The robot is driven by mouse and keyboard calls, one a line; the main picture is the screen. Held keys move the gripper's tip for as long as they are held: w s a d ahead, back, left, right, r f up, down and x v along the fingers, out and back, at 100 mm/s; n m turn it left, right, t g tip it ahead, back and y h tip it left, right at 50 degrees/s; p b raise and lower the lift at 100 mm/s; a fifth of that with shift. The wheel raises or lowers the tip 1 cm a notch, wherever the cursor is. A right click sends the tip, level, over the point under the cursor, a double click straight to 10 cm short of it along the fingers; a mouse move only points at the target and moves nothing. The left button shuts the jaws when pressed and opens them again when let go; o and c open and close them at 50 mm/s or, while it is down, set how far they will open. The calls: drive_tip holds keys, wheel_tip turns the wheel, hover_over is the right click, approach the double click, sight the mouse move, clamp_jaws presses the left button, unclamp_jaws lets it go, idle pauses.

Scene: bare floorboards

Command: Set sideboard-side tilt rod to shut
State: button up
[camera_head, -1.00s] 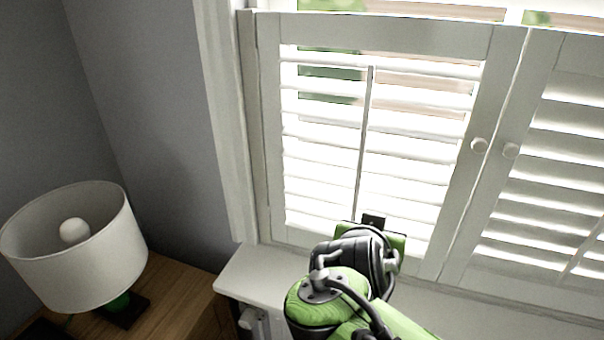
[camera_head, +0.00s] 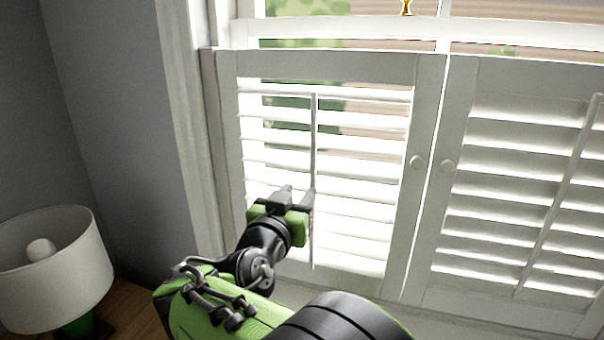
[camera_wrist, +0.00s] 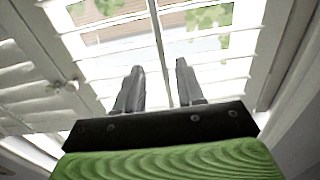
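The sideboard-side tilt rod (camera_head: 314,135) is a thin upright bar on the slats of the left shutter panel (camera_head: 427,100). The panel's slats (camera_head: 370,171) are open, with light and greenery showing between the upper ones. My gripper (camera_head: 297,191) is at the rod's lower half, its fingers pointing at the panel. In the wrist view my gripper (camera_wrist: 158,68) is open, and the rod (camera_wrist: 157,35) runs through the gap between its two fingers. I cannot tell whether either finger touches the rod.
The right shutter panel (camera_head: 455,110) has its own slanted-looking rod (camera_head: 560,200). Two round knobs (camera_head: 417,162) sit where the panels meet. A white-shaded lamp (camera_head: 60,275) stands on the wooden sideboard (camera_head: 135,315) at lower left. A grey wall is at the left.

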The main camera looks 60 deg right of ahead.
sight(312, 174)
drive_tip(key=d, duration=0.3)
drive_tip(key=w+d+p, duration=0.1)
drive_tip(key=d, duration=0.5)
drive_tip(key=shift+w+p, duration=0.2)
drive_tip(key=shift+p, duration=0.15)
drive_tip(key=shift+r, duration=0.1)
clamp_jaws()
